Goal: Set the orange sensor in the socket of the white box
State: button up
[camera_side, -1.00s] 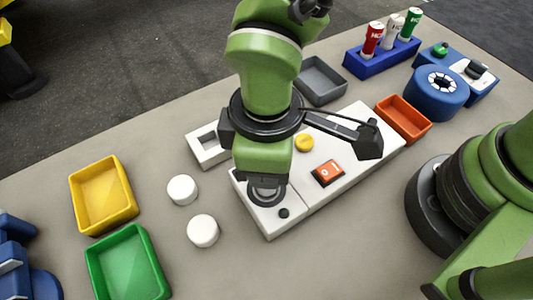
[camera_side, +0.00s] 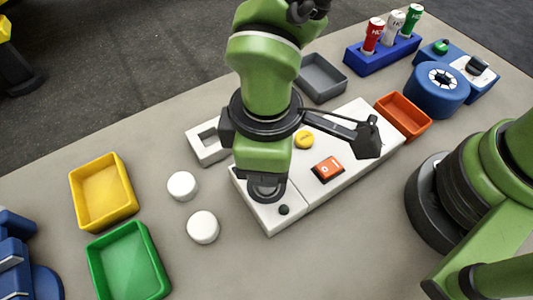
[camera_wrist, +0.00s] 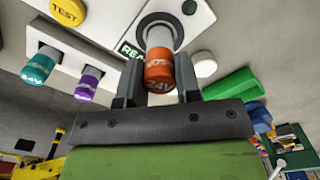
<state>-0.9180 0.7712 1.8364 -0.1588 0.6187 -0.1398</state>
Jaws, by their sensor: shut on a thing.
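The orange sensor (camera_wrist: 158,70), a cylinder with a pale grey upper part, is between the fingers of my gripper (camera_wrist: 159,82) in the wrist view. My gripper is shut on it. The sensor's pale end lines up with the dark round socket with a grey ring (camera_wrist: 158,28) in the white box (camera_wrist: 110,12). I cannot tell how far the end is inside the socket. In the side view the white box (camera_side: 350,120) lies under my gripper (camera_side: 266,190), which is low over its near left end. The sensor is hidden there.
A white rack (camera_wrist: 62,40) holds a teal sensor (camera_wrist: 38,70) and a purple sensor (camera_wrist: 87,83). White round caps (camera_side: 203,227), a yellow tray (camera_side: 103,193) and a green tray (camera_side: 127,265) stand to the left. An orange tray (camera_side: 403,116) stands beyond the box.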

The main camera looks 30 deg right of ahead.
jog(key=shift+f, duration=0.1)
jog(key=shift+f, duration=1.3)
jog(key=o, duration=1)
jog(key=shift+r, duration=3.5)
